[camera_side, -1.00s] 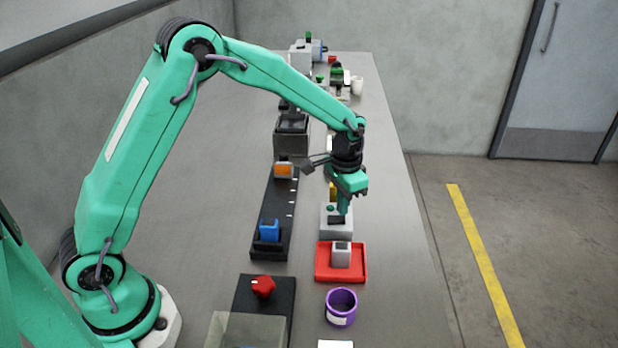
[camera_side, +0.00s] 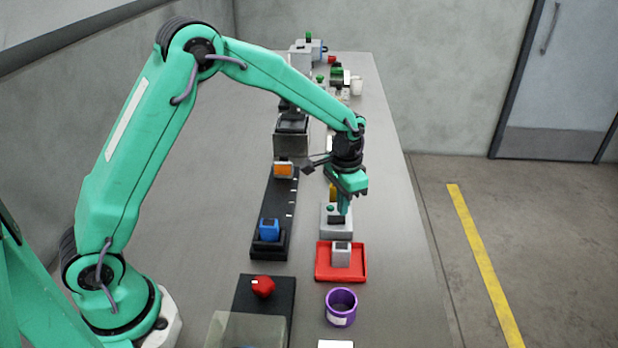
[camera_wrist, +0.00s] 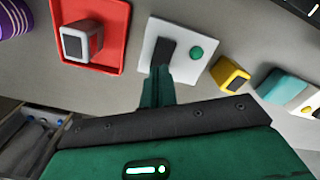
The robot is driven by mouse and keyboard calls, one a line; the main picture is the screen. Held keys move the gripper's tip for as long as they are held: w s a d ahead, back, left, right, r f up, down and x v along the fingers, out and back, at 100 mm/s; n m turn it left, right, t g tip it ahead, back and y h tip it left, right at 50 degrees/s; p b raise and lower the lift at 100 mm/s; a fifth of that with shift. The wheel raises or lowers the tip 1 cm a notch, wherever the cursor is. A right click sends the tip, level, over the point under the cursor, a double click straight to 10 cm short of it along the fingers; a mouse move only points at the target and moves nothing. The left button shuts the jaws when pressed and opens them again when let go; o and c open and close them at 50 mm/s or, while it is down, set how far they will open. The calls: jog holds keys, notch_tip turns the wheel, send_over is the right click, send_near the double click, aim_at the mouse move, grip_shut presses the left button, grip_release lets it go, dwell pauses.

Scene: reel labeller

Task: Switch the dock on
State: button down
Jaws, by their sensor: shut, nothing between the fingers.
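The dock appears to be the pale box (camera_side: 328,232) under my gripper in the side view. In the wrist view it is a white plate (camera_wrist: 205,31) with a dark rocker-like piece (camera_wrist: 163,51) and a round green lamp or button (camera_wrist: 196,54). I cannot tell whether the green part is lit. My gripper (camera_side: 343,213) is shut and empty, pointing down at the dock. In the wrist view its fingertips (camera_wrist: 161,72) are at the near end of the dark piece and hide part of it. Whether they touch it is unclear.
A red tray (camera_side: 322,275) holding a grey-white block (camera_side: 341,254) stands just in front of the dock. A purple cup (camera_side: 341,308) stands nearer the camera. A black rail (camera_side: 274,212) with blue and orange pieces lies left. A yellow block (camera_wrist: 231,75) sits beside the dock.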

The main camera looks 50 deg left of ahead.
aim_at(340, 218)
jog(key=shift+f, duration=0.9)
dwell(1.3)
jog(key=shift+r, duration=3.45)
jog(key=shift+r, duration=0.1)
jog(key=s+a+r+n+t, duration=0.1)
jog(key=s+a+r+t, duration=0.25)
jog(key=s+r, duration=0.85)
jog(key=s+a+r+n+t, duration=0.1)
jog(key=s+a+n+t, duration=0.1)
jog(key=s, duration=1.2)
jog(key=shift+s+a+r, duration=0.15)
jog(key=shift+s+r, duration=0.1)
